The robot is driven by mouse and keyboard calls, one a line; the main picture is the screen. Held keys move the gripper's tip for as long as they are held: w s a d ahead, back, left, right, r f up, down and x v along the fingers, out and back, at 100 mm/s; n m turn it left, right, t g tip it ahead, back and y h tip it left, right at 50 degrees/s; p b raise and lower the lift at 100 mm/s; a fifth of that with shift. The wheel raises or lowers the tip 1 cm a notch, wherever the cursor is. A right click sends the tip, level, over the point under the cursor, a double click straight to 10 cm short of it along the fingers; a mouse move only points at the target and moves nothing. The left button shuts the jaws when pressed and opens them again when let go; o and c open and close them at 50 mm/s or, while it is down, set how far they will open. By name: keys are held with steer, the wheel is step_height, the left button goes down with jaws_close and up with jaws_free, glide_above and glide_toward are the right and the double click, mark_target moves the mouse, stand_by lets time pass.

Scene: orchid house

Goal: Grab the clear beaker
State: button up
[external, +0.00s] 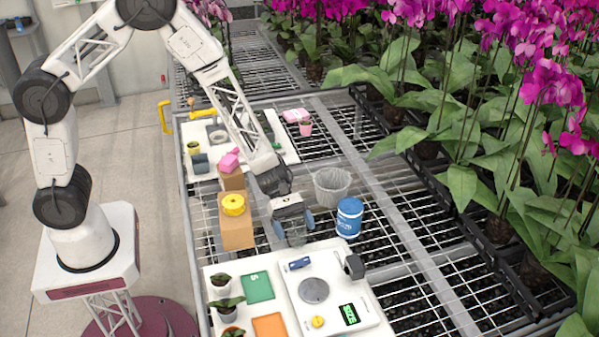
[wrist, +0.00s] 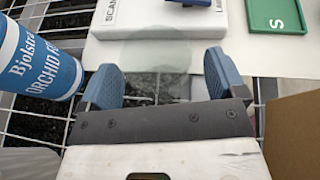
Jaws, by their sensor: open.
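The clear beaker (external: 296,238) is see-through and hard to make out in the external view. It stands on the wire bench, just behind the white board. In the wrist view the clear beaker (wrist: 155,56) shows as a faint round outline beyond and between my fingertips, overlapping the board's edge. My gripper (external: 294,224) points down at the beaker with its blue-padded fingers apart. In the wrist view my gripper (wrist: 162,88) is open, one finger to each side of the beaker's outline. I cannot tell whether either finger touches it.
A blue-and-white labelled tub (external: 349,218) stands close to the right of my gripper. A translucent ribbed pot (external: 331,188) is behind it. A cardboard box (external: 237,236) with a yellow spool (external: 233,204) is to the left. The white board (external: 385,325) in front holds a scale and small plants.

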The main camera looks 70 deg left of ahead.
stand_by(0.4)
steer(key=c, duration=1)
steer(key=shift+r, duration=0.1)
steer(key=shift+r, duration=4.9)
